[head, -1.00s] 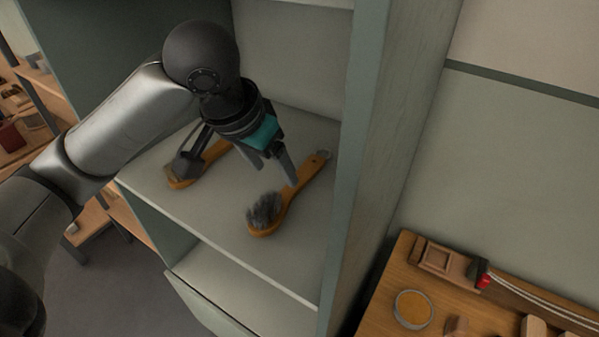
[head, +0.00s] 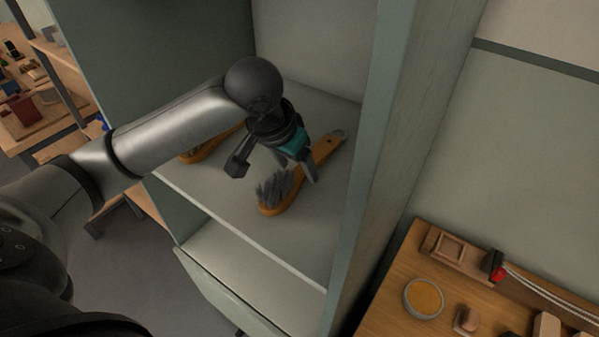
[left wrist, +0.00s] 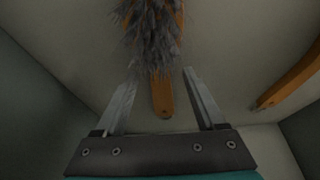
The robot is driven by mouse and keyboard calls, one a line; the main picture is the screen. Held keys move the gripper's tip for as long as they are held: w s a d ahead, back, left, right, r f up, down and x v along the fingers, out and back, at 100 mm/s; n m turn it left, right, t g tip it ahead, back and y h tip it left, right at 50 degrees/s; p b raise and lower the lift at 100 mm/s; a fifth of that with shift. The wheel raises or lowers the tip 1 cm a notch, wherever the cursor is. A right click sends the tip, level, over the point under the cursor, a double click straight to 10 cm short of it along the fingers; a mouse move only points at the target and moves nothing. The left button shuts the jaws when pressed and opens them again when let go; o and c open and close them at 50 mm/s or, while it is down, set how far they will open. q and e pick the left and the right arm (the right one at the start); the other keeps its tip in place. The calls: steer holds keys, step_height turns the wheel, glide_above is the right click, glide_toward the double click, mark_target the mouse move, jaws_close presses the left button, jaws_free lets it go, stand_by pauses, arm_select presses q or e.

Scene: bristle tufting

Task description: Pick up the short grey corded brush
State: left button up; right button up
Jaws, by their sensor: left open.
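A brush with an orange wooden body, grey bristles (head: 274,188) and a short handle (head: 327,147) lies on the cabinet shelf. The handle runs toward the back right and ends in a greyish tip; I cannot make out a cord clearly. My left gripper (head: 274,170) is open and empty above this brush, its fingers spread to either side. In the left wrist view the grey bristles (left wrist: 152,32) and a rounded wooden end (left wrist: 162,97) show between and beyond the open fingers (left wrist: 160,85). My right gripper is not in view.
A second orange brush (head: 197,154) lies behind my arm, partly hidden; an orange wooden piece shows at the right of the wrist view (left wrist: 290,77). The cabinet side wall (head: 385,150) stands close to the right. A wooden bench (head: 390,290) holds a round dish (head: 423,298).

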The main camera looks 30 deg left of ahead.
arm_select(q)
steer(key=shift+w+f, duration=0.1)
steer(key=shift+f, duration=0.2)
steer(key=shift+c, duration=0.3)
jaws_close()
